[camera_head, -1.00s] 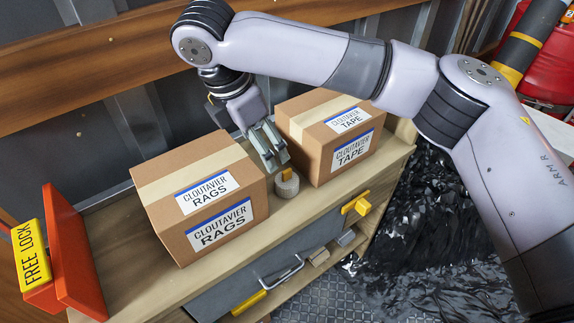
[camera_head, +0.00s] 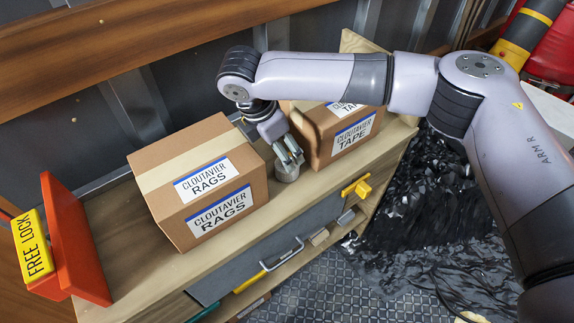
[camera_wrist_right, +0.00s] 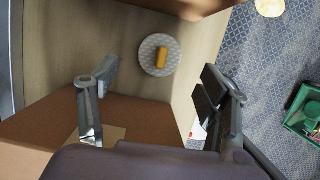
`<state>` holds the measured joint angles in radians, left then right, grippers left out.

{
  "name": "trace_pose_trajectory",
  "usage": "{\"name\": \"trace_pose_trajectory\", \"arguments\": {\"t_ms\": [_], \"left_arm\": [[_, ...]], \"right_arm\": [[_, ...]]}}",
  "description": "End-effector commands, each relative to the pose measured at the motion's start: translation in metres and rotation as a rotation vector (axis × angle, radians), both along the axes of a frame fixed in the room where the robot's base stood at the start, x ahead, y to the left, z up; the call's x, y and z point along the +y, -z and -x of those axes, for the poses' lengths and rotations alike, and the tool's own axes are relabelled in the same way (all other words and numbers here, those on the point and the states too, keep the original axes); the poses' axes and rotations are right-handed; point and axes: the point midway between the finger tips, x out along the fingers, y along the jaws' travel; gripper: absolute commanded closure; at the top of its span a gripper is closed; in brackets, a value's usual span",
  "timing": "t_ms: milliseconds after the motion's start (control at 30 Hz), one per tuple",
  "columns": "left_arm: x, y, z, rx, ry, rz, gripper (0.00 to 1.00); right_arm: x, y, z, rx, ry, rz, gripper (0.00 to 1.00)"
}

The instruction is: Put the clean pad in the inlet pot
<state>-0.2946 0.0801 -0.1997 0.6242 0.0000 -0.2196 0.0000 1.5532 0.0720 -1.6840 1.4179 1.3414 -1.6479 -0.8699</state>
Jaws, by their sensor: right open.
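A short round grey piece (camera_head: 287,174) stands on the wooden bench top, between two cardboard boxes. In the right wrist view it is a pale patterned disc (camera_wrist_right: 149,61) with a yellow-orange grip on top; I cannot tell whether it is the clean pad. My right gripper (camera_head: 292,156) is just above it in the head view, partly covering it. In the right wrist view my right gripper (camera_wrist_right: 159,72) is open, with the disc between and beyond the fingertips, and nothing is held. I cannot identify an inlet pot. My left gripper is not in view.
The RAGS box (camera_head: 165,160) stands close on the left, the TAPE box (camera_head: 350,145) close on the right. A red and yellow FREE LOCK piece (camera_head: 75,240) stands at the bench's left end. Black sheeting (camera_head: 420,200) covers floor at right. A green thing (camera_wrist_right: 303,115) lies on the floor.

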Motion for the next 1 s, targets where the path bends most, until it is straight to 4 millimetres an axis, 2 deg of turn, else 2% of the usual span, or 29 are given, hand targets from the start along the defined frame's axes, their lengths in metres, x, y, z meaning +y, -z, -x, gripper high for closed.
{"name": "trace_pose_trajectory", "arguments": {"t_ms": [100, 333, 633, 1000], "left_arm": [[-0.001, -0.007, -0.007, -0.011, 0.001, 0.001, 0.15], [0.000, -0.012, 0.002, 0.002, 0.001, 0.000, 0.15], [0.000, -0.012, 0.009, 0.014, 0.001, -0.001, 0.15], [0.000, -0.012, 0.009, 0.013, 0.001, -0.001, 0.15]], "right_arm": [[-0.006, 0.010, -0.003, 0.001, 0.002, 0.002, 0.29], [-0.015, 0.041, -0.010, 0.001, 0.001, 0.002, 0.29], [-0.016, 0.047, -0.011, 0.000, -0.001, 0.001, 0.29], [-0.016, 0.047, -0.011, 0.000, 0.000, 0.001, 0.53]]}}
